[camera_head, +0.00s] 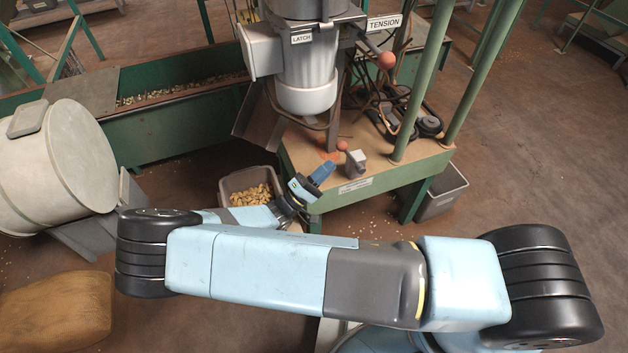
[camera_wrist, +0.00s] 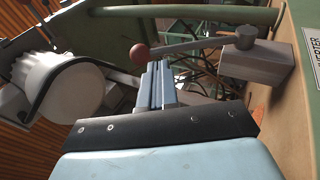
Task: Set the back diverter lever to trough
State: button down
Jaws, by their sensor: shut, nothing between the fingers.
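The diverter lever (camera_head: 342,145) has a red ball knob and stands on a small grey block (camera_head: 355,164) at the front of the green-legged table. In the wrist view the red knob (camera_wrist: 139,53) is at the left end of a thin rod, with the pivot (camera_wrist: 240,38) at the right on the block. My gripper (camera_head: 322,172) is shut and empty, in front of the block. In the wrist view its fingers (camera_wrist: 157,82) end just below the rod, close to the knob; I cannot tell whether they touch it. The label on the table edge is only partly readable.
A green trough (camera_head: 180,133) with nuts runs along the back left. A bin of nuts (camera_head: 228,184) stands under the table's left side, a grey bin (camera_head: 440,197) at its right. A LATCH housing (camera_head: 303,70) and another red-knobbed lever (camera_head: 387,60) stand above the table (camera_head: 410,165).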

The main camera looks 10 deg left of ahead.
aim_at(352, 157)
jog(key=shift+x, duration=1.95)
jog(key=shift+a+r, duration=0.1)
